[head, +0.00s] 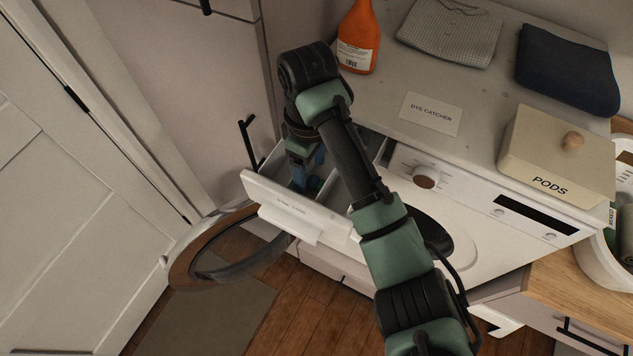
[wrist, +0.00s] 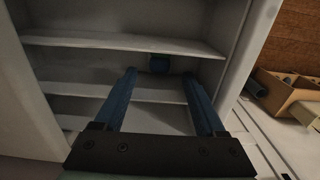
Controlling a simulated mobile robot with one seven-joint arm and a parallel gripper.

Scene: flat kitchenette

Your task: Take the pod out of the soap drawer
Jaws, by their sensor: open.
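The soap drawer (head: 262,188) is pulled out from the white washing machine. Its dividers and compartments fill much of the wrist view (wrist: 120,45). A small dark blue pod (wrist: 159,62) lies in a middle compartment, close against the far divider. My gripper (wrist: 159,76) is open and empty, its two blue fingers pointing down into the drawer. In the wrist view the pod appears between and just beyond the fingertips; I cannot tell the exact gap. In the head view my gripper (head: 306,172) is over the drawer, and I cannot make out the pod there.
The round machine door (head: 190,262) stands open below the drawer. On the worktop are an orange bottle (head: 357,40), a dye catcher card (head: 430,113), a pods box (head: 555,160) and folded cloths (head: 567,70). A cabinet with a black handle (head: 248,140) is close at left.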

